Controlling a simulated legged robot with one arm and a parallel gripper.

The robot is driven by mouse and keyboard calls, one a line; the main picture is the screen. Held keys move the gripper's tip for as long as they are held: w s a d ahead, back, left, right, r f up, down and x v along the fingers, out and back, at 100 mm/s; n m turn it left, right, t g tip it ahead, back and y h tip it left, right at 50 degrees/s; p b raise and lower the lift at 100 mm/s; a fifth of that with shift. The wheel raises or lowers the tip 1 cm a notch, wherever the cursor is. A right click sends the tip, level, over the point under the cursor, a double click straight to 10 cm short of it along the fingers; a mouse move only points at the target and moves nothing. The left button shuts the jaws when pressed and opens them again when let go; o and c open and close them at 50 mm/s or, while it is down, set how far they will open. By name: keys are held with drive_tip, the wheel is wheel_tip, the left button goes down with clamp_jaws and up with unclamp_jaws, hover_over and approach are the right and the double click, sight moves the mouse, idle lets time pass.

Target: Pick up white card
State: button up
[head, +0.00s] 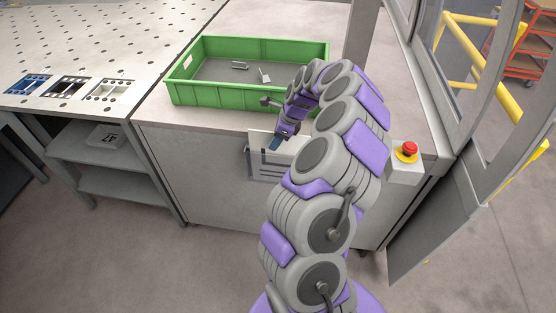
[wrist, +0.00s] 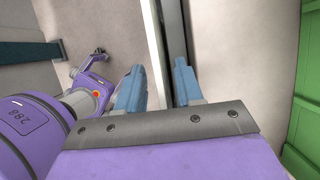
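A flat white rectangular piece with grey marks (head: 262,160) stands against the cabinet front, just under the counter edge. I cannot tell if it is the white card. My gripper (head: 277,142) is in front of it, pointing down, partly covering it. In the wrist view my two blue fingers (wrist: 158,90) are apart, on either side of a pale strip (wrist: 154,45) and a dark grey strip; I see nothing clamped. A white slotted piece (head: 107,91) lies on the perforated table beside a black and a blue one.
A green crate (head: 190,97) with small metal parts stands on the counter (head: 152,112). It also shows in the wrist view (wrist: 304,75). A red emergency button (head: 408,149) is right of my arm. Grey shelves (head: 110,175) stand at left. The floor in front is clear.

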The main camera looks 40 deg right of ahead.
drive_tip(key=shift+d+f, duration=0.2)
drive_tip(key=shift+d, duration=0.3)
drive_tip(key=shift+a+r, duration=0.1)
drive_tip(key=shift+a, duration=0.15)
drive_tip(key=shift+c, duration=0.2)
drive_tip(key=shift+a, duration=0.15)
drive_tip(key=shift+c, duration=0.7)
drive_tip(key=c, duration=0.3)
drive_tip(key=shift+d, duration=0.2)
clamp_jaws()
